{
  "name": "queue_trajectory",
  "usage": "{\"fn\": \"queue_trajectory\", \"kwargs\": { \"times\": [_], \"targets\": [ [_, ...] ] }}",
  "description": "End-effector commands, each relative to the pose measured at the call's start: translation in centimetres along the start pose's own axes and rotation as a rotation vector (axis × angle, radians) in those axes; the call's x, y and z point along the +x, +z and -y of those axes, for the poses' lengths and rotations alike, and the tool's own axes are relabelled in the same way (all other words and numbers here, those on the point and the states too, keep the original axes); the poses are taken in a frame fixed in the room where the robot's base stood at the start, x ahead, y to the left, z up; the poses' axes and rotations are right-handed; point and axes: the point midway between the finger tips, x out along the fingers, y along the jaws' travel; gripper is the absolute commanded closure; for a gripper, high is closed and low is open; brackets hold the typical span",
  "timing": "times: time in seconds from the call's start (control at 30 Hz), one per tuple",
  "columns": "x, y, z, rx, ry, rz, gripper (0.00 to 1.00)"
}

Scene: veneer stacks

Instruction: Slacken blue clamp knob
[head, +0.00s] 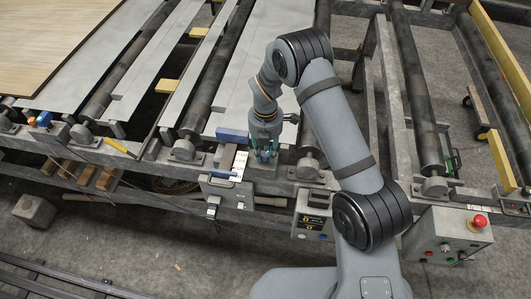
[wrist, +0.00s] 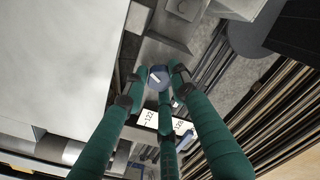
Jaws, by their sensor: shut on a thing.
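The blue clamp knob (wrist: 157,76), round with a pale line on its top, sits between my fingertips in the wrist view. My gripper (wrist: 160,88) has green fingers with dark tips and is shut on the knob, with the tips around its rim. In the head view my gripper (head: 266,152) points down at the front beam of the roller frame. I cannot make out the knob there, as the fingers cover that spot.
A white scale strip (wrist: 183,126) with printed numbers lies under the fingers. A blue block (head: 232,135) stands left of my gripper. Grey sheets (head: 160,58) lie over the rollers. A control box with a red button (head: 479,221) is at right.

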Motion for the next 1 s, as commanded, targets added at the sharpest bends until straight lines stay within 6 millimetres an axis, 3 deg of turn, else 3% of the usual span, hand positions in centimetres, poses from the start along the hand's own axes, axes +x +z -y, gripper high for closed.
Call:
{"fn": "queue_trajectory", "kwargs": {
  "times": [0.23,0.5,0.8,0.97,1.0],
  "targets": [
    [-0.01,0.02,0.08,-0.016,-0.002,-0.001,0.93],
    [-0.05,0.05,0.08,-0.274,-0.001,0.0,0.93],
    [0.02,0.05,0.06,-0.3,-0.001,0.0,0.93],
    [-0.05,0.03,0.06,-0.42,-0.001,0.0,0.93],
    [0.03,0.03,0.06,-0.422,-0.001,0.0,0.72]
  ]
}}
